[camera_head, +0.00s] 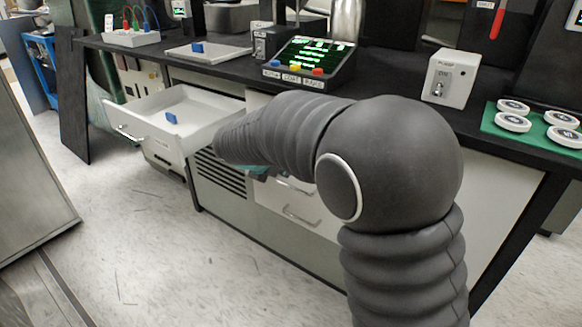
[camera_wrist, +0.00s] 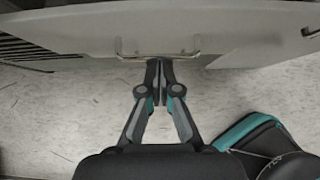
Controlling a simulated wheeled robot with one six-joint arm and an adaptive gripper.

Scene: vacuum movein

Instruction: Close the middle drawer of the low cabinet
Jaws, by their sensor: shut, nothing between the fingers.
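Under the bench, the low cabinet (camera_head: 262,194) shows white fronts with metal handles, partly hidden behind my arm. One drawer handle (camera_head: 301,216) shows low down, and another shows just above it beside the arm. My gripper (camera_wrist: 158,72) is shut and empty in the wrist view. Its fingertips point at a metal handle (camera_wrist: 196,50) on a pale drawer front (camera_wrist: 235,38), very close to it; I cannot tell whether they touch. In the head view the fingers are hidden behind my arm. I cannot tell how far the middle drawer stands out.
A white drawer (camera_head: 190,137) at the left is pulled well out, with a blue block (camera_head: 171,118) inside. A vented panel (camera_head: 221,174) lies between it and the handles. The black bench top (camera_head: 385,88) carries several devices. The floor (camera_head: 150,240) at front left is clear.

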